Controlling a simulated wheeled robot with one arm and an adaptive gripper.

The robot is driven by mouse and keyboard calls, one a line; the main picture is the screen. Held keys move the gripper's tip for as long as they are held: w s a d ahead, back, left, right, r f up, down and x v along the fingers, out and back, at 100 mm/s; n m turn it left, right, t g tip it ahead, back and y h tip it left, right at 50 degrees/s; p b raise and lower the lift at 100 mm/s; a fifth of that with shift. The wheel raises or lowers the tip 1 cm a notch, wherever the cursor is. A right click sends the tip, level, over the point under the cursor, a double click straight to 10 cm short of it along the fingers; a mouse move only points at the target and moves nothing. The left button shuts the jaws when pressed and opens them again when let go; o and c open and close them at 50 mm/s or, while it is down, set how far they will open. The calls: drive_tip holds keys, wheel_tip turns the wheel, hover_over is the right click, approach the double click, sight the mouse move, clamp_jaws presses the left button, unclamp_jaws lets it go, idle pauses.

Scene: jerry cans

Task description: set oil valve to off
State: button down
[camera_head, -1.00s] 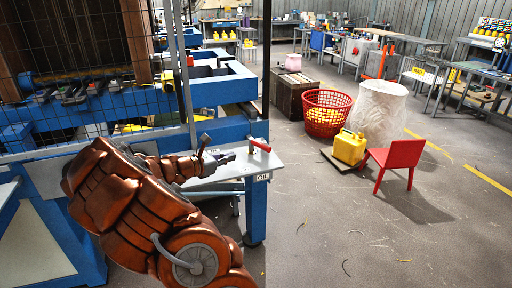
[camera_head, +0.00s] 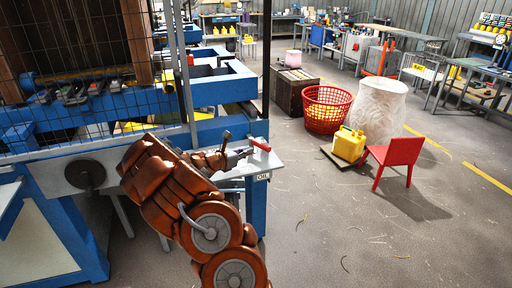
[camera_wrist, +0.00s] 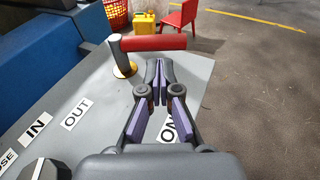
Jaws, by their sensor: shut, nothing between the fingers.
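The oil valve has a red lever handle (camera_wrist: 155,43) on a brass stem (camera_wrist: 122,62) at the corner of a light grey panel. In the wrist view the lever points right from the stem. It also shows in the head view (camera_head: 261,144), above a small "OIL" label (camera_head: 263,177). My gripper (camera_wrist: 159,66) is shut and empty, its fingertips just on the near side of the lever's middle; I cannot tell whether they touch. In the head view my gripper (camera_head: 246,154) is left of the lever. An "ON" label (camera_wrist: 168,130) is partly hidden behind my fingers.
"IN" (camera_wrist: 36,125) and "OUT" (camera_wrist: 75,114) labels lie on the panel (camera_wrist: 95,90), with a dark knob (camera_wrist: 42,170) at lower left. A yellow jerry can (camera_head: 349,146), red chair (camera_head: 393,158) and red basket (camera_head: 325,112) stand beyond. Floor on the right is open.

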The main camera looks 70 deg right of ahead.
sight(261, 147)
drive_tip(key=shift+p+x, duration=0.9)
drive_tip(key=shift+x, duration=1.7)
